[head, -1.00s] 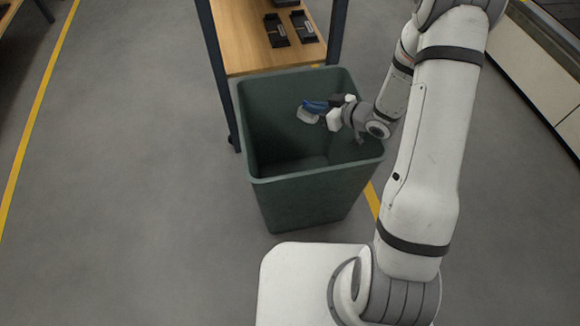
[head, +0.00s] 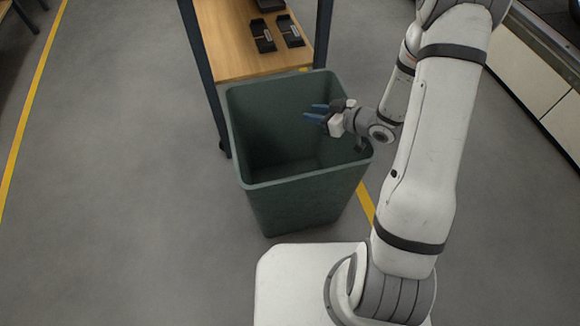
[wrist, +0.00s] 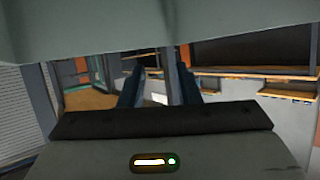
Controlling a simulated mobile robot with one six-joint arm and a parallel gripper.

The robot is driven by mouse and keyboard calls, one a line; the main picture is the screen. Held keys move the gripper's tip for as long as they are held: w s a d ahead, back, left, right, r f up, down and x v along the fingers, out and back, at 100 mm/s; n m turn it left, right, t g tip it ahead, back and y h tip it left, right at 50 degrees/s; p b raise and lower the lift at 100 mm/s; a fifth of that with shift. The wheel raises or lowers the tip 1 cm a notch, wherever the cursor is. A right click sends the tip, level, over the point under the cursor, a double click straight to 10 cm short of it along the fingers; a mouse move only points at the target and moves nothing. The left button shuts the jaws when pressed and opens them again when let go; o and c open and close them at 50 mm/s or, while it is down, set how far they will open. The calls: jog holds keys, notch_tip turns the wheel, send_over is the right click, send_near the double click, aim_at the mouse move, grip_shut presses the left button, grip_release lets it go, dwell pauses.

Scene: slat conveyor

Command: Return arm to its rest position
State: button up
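My gripper (head: 314,112) is over the opening of the dark green bin (head: 305,205), near its right side. Its two blue fingers are apart with nothing between them. In the wrist view my gripper (wrist: 160,82) also shows two dark fingers spread with an empty gap. My arm reaches forward on the right of the head view and bends back left to the bin. The visible part of the bin's inside looks dark and empty; the part under the gripper is hidden.
A wooden-topped bench (head: 240,45) with dark trays (head: 277,32) stands just behind the bin. A pale cabinet or conveyor side (head: 530,75) runs along the right edge. The grey floor (head: 110,180) at left is clear, with a yellow line.

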jog(key=v, duration=0.3)
jog(key=shift+s+d+r+p, duration=0.15)
jog(key=shift+s+d+p, duration=0.1)
jog(key=shift+d+p, duration=0.1)
jog(key=w+d+r+m+h+p, duration=0.15)
jog(key=d+r+h+p, duration=0.4)
jog(key=r, duration=0.65)
jog(key=d+r+m+h+p, duration=0.35)
jog(key=r+h+p, duration=0.3)
jog(key=r, duration=0.55)
jog(key=s+a+r+m+g+p, duration=0.2)
jog(key=s+r+p, duration=0.4)
jog(key=s+r, duration=0.4)
jog(key=s+a+r+m+g+p, duration=0.2)
jog(key=s+r+p, duration=0.4)
jog(key=s+r, duration=0.4)
jog(key=shift+s+a+m+g+y, duration=0.35)
jog(key=shift+s+m+g, duration=0.3)
jog(key=shift+s, duration=0.35)
